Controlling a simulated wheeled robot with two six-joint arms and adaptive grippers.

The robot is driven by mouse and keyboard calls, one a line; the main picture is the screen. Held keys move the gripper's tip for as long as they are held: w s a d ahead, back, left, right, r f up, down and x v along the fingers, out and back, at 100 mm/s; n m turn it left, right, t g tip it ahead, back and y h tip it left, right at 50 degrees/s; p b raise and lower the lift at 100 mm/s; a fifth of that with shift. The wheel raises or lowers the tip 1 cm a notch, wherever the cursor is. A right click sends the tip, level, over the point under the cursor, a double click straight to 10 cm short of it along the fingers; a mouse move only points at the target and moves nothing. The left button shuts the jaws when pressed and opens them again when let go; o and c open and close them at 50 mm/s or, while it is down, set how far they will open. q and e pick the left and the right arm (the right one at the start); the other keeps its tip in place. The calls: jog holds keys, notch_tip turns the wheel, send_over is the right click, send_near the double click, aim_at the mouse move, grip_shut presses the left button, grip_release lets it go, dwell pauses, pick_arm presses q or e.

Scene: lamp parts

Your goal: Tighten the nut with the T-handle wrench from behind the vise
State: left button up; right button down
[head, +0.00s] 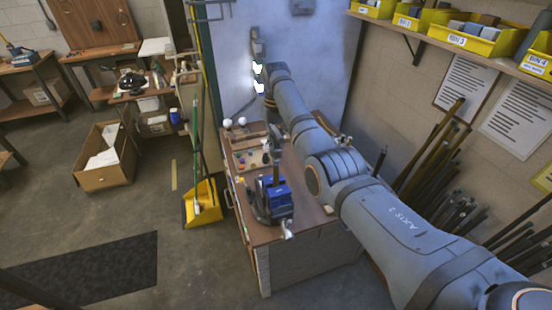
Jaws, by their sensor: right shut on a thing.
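The blue vise (273,201) stands on the wooden workbench near its front edge, with a dark upright piece (276,176) rising from its jaws. My right arm comes in from the lower right, reaches over the bench and bends down behind the vise. My right gripper (270,150) is small in the view, just above and behind the vise. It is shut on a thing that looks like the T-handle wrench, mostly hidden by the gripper. I cannot make out the nut, or whether the wrench touches it. My left gripper is not in view.
A wooden board with small coloured parts (245,148) lies on the bench's left side. A yellow dustpan (203,205) stands on the floor left of the bench. Yellow bins (463,39) sit on a wall shelf at right, above leaning pipes (435,150).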

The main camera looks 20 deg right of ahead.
aim_at(276, 148)
jog(key=n, duration=2.4)
jog(key=shift+f, duration=1.6)
dwell(0.9)
dwell(0.3)
jog(key=m, duration=0.3)
jog(key=shift+m, duration=0.3)
